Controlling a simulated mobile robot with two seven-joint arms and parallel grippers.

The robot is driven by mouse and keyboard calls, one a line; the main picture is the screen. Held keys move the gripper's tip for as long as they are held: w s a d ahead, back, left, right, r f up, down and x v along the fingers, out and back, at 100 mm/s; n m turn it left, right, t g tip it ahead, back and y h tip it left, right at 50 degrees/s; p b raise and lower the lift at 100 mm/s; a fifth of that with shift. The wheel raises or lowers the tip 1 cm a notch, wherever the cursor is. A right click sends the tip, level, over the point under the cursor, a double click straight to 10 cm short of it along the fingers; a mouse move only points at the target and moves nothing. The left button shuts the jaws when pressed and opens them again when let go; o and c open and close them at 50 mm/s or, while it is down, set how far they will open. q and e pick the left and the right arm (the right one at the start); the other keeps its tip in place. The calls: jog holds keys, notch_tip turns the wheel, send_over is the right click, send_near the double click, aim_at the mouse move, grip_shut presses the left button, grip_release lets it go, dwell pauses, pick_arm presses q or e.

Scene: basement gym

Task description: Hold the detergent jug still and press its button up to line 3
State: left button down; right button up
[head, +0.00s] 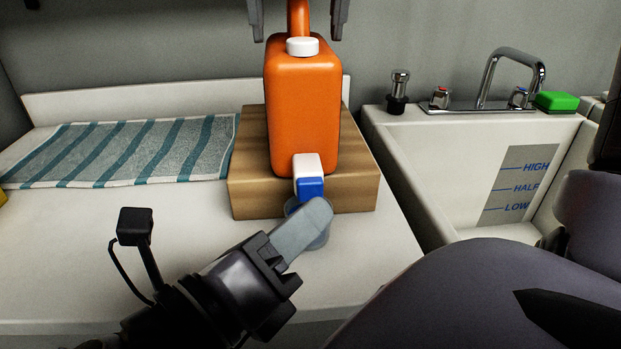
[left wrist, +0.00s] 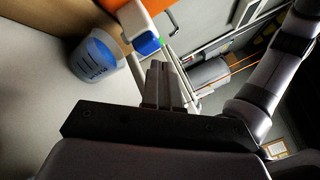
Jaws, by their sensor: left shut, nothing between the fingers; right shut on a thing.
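The orange detergent jug (head: 300,110) stands upright on a brown box (head: 255,185), white cap on top. Its white spout (head: 307,166) faces me with a blue button (head: 311,187), which also shows in the left wrist view (left wrist: 148,46). A translucent cup with dark marks (left wrist: 97,58) stands below the spout; in the head view my left gripper (head: 316,212) partly hides it. My left gripper is shut and empty, fingertips just in front of the button; I cannot tell whether they touch. My right gripper (head: 298,18) is shut on the jug's handle at the top edge, mostly out of frame.
A striped towel (head: 130,152) lies on the white counter (head: 80,245) to the left. A sink (head: 430,165) with a tap (head: 500,75) and a level panel (head: 518,185) is to the right, with a green sponge (head: 556,101) on its rim.

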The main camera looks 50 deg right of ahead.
jog(key=shift+r, duration=0.1)
pick_arm(q)
jog(key=shift+s+a, duration=1.65)
jog(key=shift+s, duration=0.3)
pick_arm(e)
jog(key=o, duration=1.8)
notch_tip(320, 180, up, 7)
jog(key=p, duration=0.7)
pick_arm(q)
notch_tip(320, 180, up, 7)
jog(key=shift+f, duration=0.1)
jog(key=shift+s, duration=0.1)
